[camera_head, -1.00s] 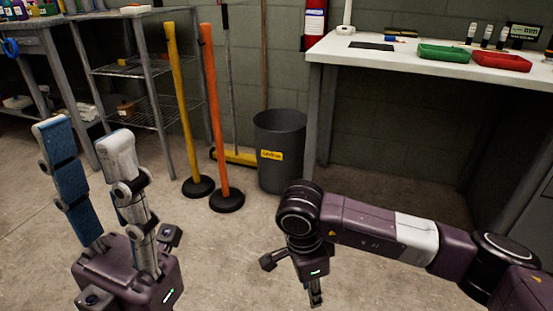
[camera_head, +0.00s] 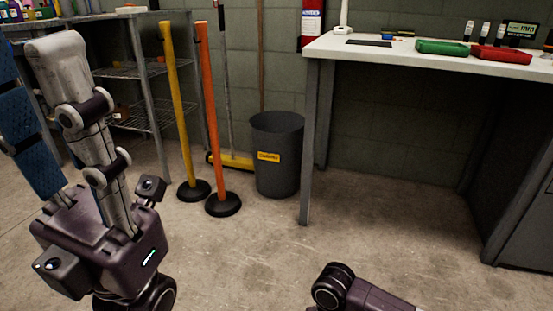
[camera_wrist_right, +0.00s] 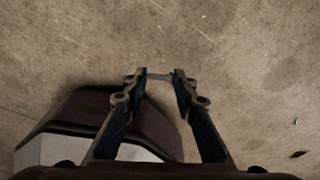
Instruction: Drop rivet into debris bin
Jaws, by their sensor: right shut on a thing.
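The debris bin (camera_head: 277,182) is a dark grey round bin with a yellow label. It stands upright on the floor by the back wall in the head view, left of the white-topped table. My right gripper (camera_wrist_right: 158,75) shows in the wrist view, its fingers closed in on a small thin grey piece, the rivet (camera_wrist_right: 158,78), held between the tips above bare floor. In the head view only a part of my right arm shows at the bottom edge, well in front of the bin.
A yellow post (camera_head: 178,110) and an orange post (camera_head: 212,120) on black bases stand left of the bin, with a broom behind. The floor before the bin is clear.

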